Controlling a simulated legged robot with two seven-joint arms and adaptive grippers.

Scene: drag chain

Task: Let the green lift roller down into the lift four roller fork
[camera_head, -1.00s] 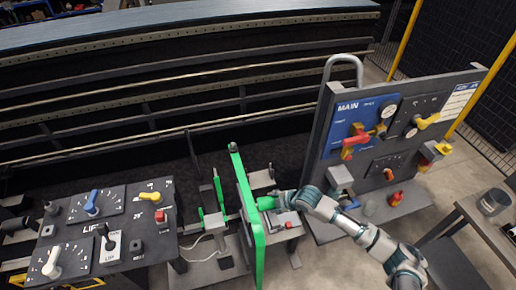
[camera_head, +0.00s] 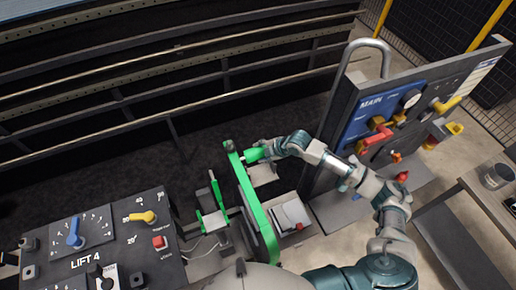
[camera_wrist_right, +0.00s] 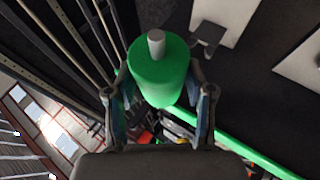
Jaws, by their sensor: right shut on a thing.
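The green lift roller (camera_head: 254,154) is a short green cylinder held in my right gripper (camera_head: 266,150), close beside the far end of the long green bar (camera_head: 255,208). In the right wrist view the roller (camera_wrist_right: 158,75) sits between the two fingers of the gripper (camera_wrist_right: 158,105), with a grey shaft end (camera_wrist_right: 156,40) sticking out. A small grey plate (camera_head: 263,175) lies below the roller in the head view. I cannot tell for sure which part is the roller fork.
A LIFT 4 control panel (camera_head: 118,268) with knobs stands at the lower left. The MAIN panel (camera_head: 360,120) with a red handle stands right of my right arm. A smaller green bracket (camera_head: 214,200) stands left of the bar. Dark rails (camera_head: 130,105) run behind.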

